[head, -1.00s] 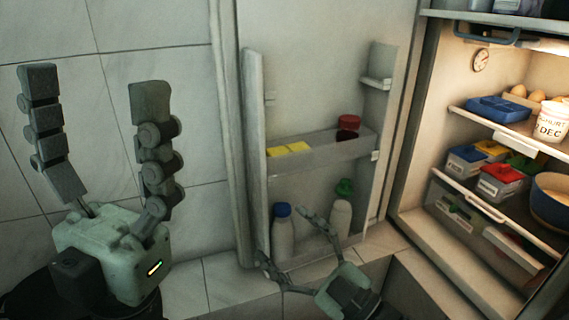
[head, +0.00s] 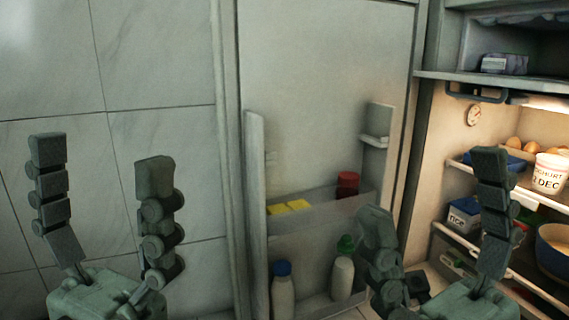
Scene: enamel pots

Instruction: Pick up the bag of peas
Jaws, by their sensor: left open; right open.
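No bag that I can tell as peas shows in the head view. A grey-blue pack (head: 504,64) lies in the frosty upper compartment at the top right; I cannot tell what it holds. My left gripper (head: 102,160) is open and empty, fingers up, in front of the tiled wall at the left. My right gripper (head: 433,188) is open and empty, fingers up, in front of the fridge opening. It is in front of and below the pack in the picture, and its fingers hide part of the shelves.
The fridge door (head: 320,80) stands open, with a red-lidded jar (head: 347,184), yellow packs (head: 290,207) and two bottles on its racks. Inside the fridge are a yoghurt tub (head: 550,173), eggs, a blue rice box (head: 463,213) and a blue bowl (head: 556,246).

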